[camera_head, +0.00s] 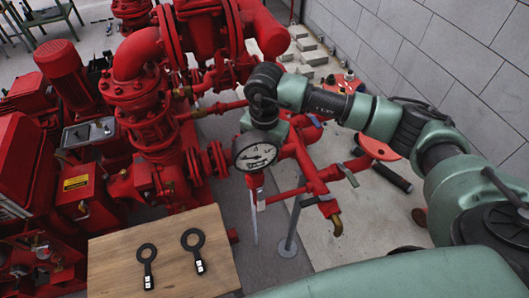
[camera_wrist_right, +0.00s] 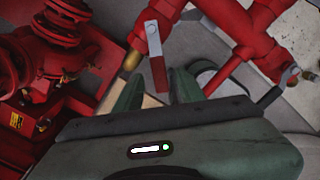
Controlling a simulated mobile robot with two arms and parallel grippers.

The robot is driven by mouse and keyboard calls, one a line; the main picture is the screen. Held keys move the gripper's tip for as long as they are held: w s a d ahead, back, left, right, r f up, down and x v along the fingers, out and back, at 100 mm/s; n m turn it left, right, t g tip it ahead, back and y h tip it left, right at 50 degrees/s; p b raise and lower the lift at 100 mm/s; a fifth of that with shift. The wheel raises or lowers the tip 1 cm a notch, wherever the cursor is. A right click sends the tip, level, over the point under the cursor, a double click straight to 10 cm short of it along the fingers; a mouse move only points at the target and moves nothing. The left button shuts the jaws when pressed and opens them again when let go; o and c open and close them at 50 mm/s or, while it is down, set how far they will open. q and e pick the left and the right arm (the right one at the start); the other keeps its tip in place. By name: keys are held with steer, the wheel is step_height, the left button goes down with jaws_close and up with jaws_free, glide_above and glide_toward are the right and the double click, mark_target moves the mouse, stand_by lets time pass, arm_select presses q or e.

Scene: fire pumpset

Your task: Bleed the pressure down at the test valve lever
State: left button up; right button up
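A lever with a grey metal plate and a red grip (camera_wrist_right: 157,72) shows in the right wrist view, beside a brass fitting (camera_wrist_right: 130,62). My right gripper (camera_wrist_right: 155,84) is open, with its two green fingers on either side of the lower end of the red grip. Gaps seem to show between grip and fingers; contact cannot be told. A lever part (camera_head: 260,199) shows just below the gauge. My left gripper is not in view.
Red pipes (camera_head: 312,172) with another grey lever (camera_head: 348,175) and a brass outlet (camera_head: 336,224) stand right of the gauge. A wooden tabletop (camera_head: 115,265) holds two black ring-handled tags (camera_head: 192,240). Red pumps (camera_head: 65,75) fill the left. A block wall (camera_head: 440,50) stands behind.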

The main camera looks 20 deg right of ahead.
step_height(320, 180, up, 8)
steer(key=b, duration=0.1)
steer(key=shift+f, duration=0.15)
stand_by(0.5)
